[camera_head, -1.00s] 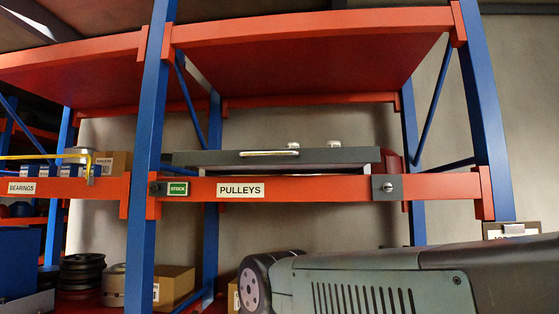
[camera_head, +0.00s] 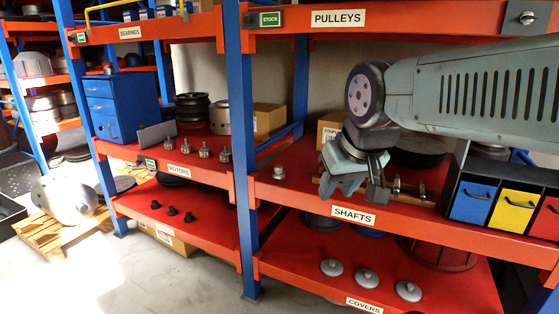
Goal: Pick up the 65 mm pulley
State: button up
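No 65 mm pulley can be made out in view. The PULLEYS label (camera_head: 338,18) is on the red front beam at the top; what lies on that shelf is outside the picture. My gripper (camera_head: 345,186) hangs at the end of my arm, low over the front of the SHAFTS shelf (camera_head: 300,181), well below the PULLEYS beam.
Blue, yellow and red bins (camera_head: 516,208) stand right of my gripper. Blue uprights (camera_head: 241,150) divide the bays. The ROTORS shelf (camera_head: 130,152) holds a blue cabinet (camera_head: 122,105), black stacked discs (camera_head: 193,107) and small parts. Grey covers (camera_head: 366,275) lie on the bottom shelf. Floor is clear at front left.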

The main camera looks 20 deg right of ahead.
aim_at(278, 173)
jog(key=u, duration=0.5)
jog(key=k, duration=1.2)
jog(key=z, duration=0.2)
jog(key=i, duration=1.85)
jog(key=u, duration=0.6)
